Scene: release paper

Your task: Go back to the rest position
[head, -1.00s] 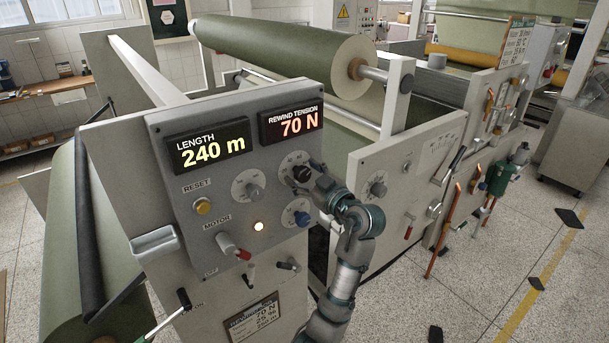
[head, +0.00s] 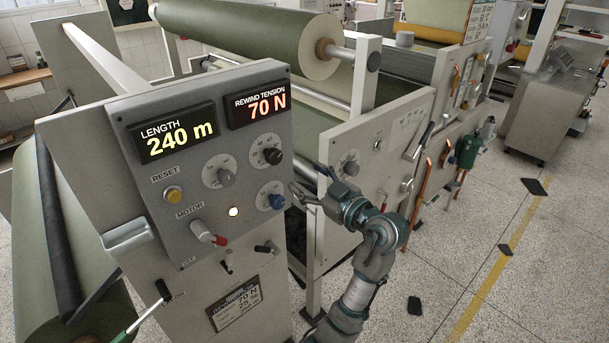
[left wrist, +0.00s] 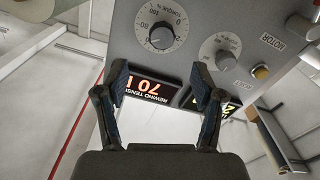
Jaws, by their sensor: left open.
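My left gripper (head: 300,194) is just off the right edge of the grey control panel (head: 190,245), near the blue knob (head: 270,196). In the left wrist view its two fingers (left wrist: 160,85) are spread apart with nothing between them. The black knob (head: 272,156) on the panel is clear of the gripper; a dark knob on a white dial (left wrist: 162,38) lies beyond the fingertips in the wrist view. The rewind tension display (head: 257,109) reads 70 N and the length display (head: 176,134) reads 240 m. My right gripper is not seen.
A machine side plate (head: 385,150) with a dial and levers stands close to the right of my arm. A large green paper roll (head: 250,35) is above it. Open speckled floor (head: 455,235) lies to the right, with a yellow line and dark pieces on it.

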